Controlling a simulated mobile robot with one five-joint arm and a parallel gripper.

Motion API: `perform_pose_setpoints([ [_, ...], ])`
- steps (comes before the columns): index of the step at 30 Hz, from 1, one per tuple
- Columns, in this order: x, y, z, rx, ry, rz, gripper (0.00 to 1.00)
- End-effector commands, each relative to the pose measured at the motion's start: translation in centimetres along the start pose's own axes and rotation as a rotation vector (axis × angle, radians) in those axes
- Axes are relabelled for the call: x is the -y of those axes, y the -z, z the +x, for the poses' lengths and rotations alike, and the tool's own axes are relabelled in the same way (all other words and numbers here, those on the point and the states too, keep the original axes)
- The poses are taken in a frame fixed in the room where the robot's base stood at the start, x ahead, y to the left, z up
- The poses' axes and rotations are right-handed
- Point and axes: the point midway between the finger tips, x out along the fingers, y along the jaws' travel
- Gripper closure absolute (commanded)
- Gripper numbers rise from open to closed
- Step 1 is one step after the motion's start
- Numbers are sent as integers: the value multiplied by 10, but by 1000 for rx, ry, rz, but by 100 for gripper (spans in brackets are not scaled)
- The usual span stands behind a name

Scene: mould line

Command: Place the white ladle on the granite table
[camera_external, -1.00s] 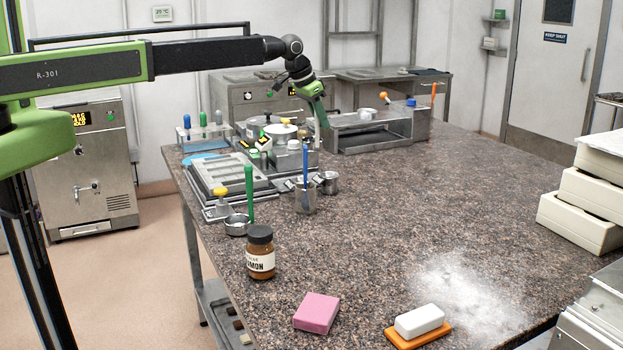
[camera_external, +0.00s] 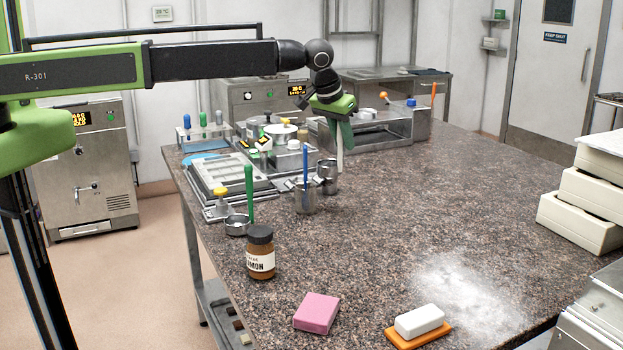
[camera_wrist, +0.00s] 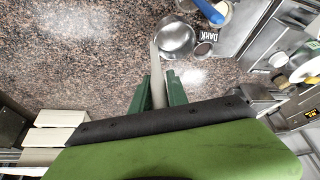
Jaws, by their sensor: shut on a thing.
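My gripper (camera_external: 340,125) is shut on the white ladle's handle (camera_external: 340,158), which points down from the fingers. The ladle's steel bowl (camera_external: 327,168) shows just left of the handle's lower end and seems to hang above the table. In the wrist view the green fingers (camera_wrist: 158,92) pinch the pale handle (camera_wrist: 156,65), and the shiny bowl (camera_wrist: 177,38) lies beyond its tip. The speckled brown granite table (camera_external: 430,215) spreads below and to the right.
A green-handled ladle (camera_external: 249,195), a brown jar (camera_external: 260,252), a pink block (camera_external: 317,313) and a steel box (camera_external: 370,130) are also on the table. The table's middle and right are largely clear.

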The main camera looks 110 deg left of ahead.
Motion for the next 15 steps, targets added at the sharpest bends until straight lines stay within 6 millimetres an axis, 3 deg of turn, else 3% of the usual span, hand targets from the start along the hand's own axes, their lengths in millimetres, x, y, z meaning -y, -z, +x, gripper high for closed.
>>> perform_pose_setpoints([
  [1,-28,-18,-9,0,-11,25,100],
  [3,-64,-41,-21,0,-26,61,100],
  [9,-158,-114,-56,-2,-88,198,100],
  [15,-220,-171,-83,-2,-132,297,100],
])
